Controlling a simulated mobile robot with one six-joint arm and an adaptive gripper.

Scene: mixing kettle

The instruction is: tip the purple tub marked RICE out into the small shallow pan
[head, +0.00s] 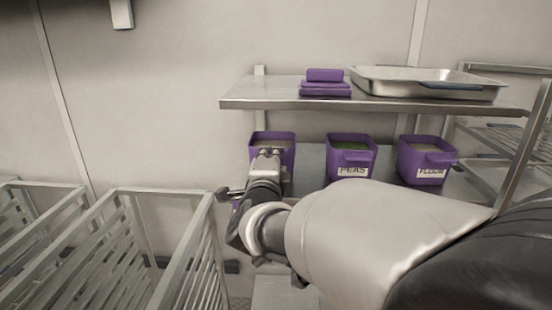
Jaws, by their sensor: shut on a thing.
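A purple tub (286,139) stands at the left of a row of tubs under the steel shelf. Its front and any label are hidden behind my arm, so I cannot read whether it says RICE. My gripper (267,156) is at this tub's front side, shut on it, though the fingertips are hard to make out. The tub looks upright, and I cannot tell whether it is lifted. No small shallow pan can be made out for certain; a wide shallow steel tray (428,85) lies on the shelf above.
A purple tub marked PEAS (351,156) and one marked FLOUR (426,161) stand to the right. Purple lids (325,88) lie on the steel shelf (270,93), close above the tubs. Slatted metal racks (165,215) stand at left, and a wire rack (505,135) at right.

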